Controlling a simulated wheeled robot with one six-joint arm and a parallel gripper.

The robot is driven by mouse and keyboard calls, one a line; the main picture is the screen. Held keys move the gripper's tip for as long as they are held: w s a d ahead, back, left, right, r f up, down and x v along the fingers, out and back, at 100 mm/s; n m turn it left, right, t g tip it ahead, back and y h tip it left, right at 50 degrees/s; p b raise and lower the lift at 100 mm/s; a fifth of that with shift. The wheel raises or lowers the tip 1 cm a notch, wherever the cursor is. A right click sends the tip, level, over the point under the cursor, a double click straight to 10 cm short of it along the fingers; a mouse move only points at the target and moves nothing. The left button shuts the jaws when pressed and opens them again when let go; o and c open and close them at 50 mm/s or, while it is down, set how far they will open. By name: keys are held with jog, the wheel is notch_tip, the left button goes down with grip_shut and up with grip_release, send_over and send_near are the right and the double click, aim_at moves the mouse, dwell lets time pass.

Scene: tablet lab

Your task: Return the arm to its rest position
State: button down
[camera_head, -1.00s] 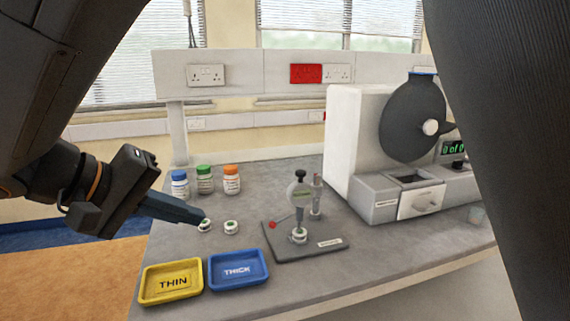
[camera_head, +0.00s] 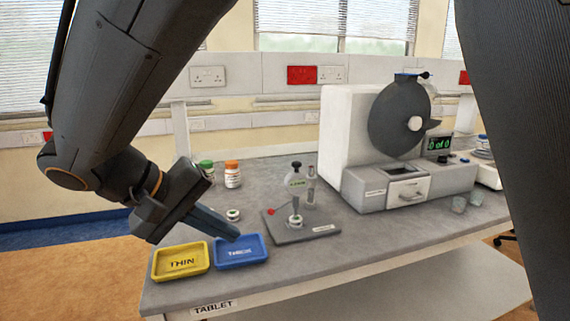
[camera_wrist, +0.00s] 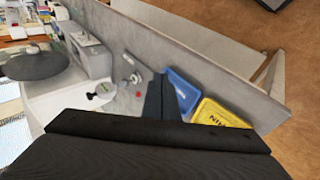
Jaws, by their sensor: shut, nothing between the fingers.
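My gripper (camera_head: 232,233) is shut and empty. In the head view its fingers point right and down, in front of part of the blue THICK tray (camera_head: 254,253). In the wrist view the shut fingers (camera_wrist: 160,97) appear beside the blue tray (camera_wrist: 184,92). My arm comes down from the upper left and hides part of the bench and a bottle. I cannot tell the exact height of the fingertips above the bench.
The yellow THIN tray (camera_head: 181,261) sits left of the blue one. A small white disc (camera_head: 233,214), the gauge stand (camera_head: 296,205), green-capped (camera_head: 205,168) and orange-capped (camera_head: 232,175) bottles and the dark-drummed machine (camera_head: 405,120) stand on the bench (camera_head: 370,226).

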jog(key=s+d+f+m+g+y, duration=0.1)
jog(key=d+f, duration=0.4)
jog(key=d, duration=0.5)
jog(key=s+d+f+m+g+y, duration=0.2)
jog(key=d+f, duration=0.3)
jog(key=d, duration=0.5)
jog(key=s+d+f+m+g+y, duration=0.2)
jog(key=d+f, duration=0.4)
jog(key=d, duration=0.4)
jog(key=shift+s+d+y, duration=0.15)
jog(key=shift+s+y, duration=0.5)
jog(key=shift+y, duration=0.35)
